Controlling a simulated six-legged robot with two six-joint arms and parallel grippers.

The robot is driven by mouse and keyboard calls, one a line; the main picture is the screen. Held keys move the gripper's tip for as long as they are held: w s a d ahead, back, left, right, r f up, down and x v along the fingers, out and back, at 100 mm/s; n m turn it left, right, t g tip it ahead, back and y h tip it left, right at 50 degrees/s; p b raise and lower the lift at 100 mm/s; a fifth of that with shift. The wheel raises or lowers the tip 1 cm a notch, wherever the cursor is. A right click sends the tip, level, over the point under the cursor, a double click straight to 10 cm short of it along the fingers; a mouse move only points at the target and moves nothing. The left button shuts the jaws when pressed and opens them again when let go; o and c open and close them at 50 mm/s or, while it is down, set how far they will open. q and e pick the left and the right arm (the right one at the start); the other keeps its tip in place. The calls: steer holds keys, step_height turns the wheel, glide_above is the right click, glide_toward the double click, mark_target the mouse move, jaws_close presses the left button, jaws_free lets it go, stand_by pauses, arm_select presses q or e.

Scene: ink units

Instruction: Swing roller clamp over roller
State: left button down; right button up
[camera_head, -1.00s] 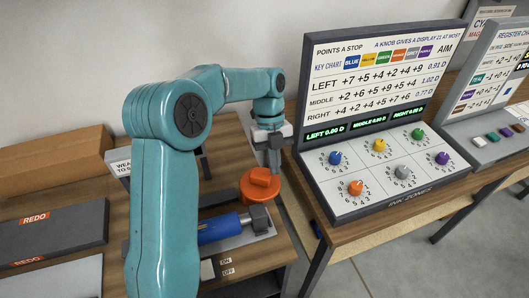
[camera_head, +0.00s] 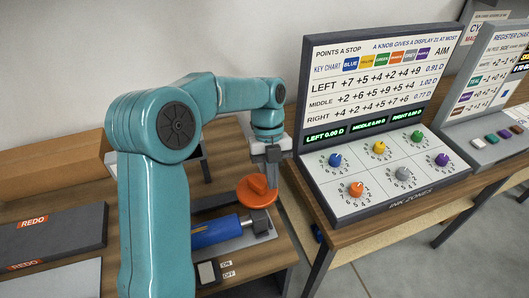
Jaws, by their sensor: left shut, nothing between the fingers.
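The blue roller (camera_head: 215,232) lies in a grey mount on the wooden bench, with a grey end block (camera_head: 261,219) at its right end. The orange roller clamp (camera_head: 256,192) is at the roller's right end, just behind and above the end block. My left gripper (camera_head: 273,182) points down at the clamp's right side, with its fingers close together. I cannot tell whether it touches the clamp. My left arm hides part of the bench and the roller's left end. My right gripper is not in view.
The ink zones console (camera_head: 392,211) with several coloured knobs stands close to the right. An ON/OFF switch plate (camera_head: 208,272) is at the bench front. A dark REDO tray (camera_head: 70,240) and a cardboard-coloured box (camera_head: 50,172) are at the left.

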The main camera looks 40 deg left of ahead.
arm_select(q)
steer(key=shift+s, duration=0.15)
stand_by(0.5)
stand_by(1.0)
steer(key=p+v, duration=0.2)
steer(key=v, duration=1.4)
steer(key=shift+r+p, duration=0.2)
steer(key=shift+p, duration=0.1)
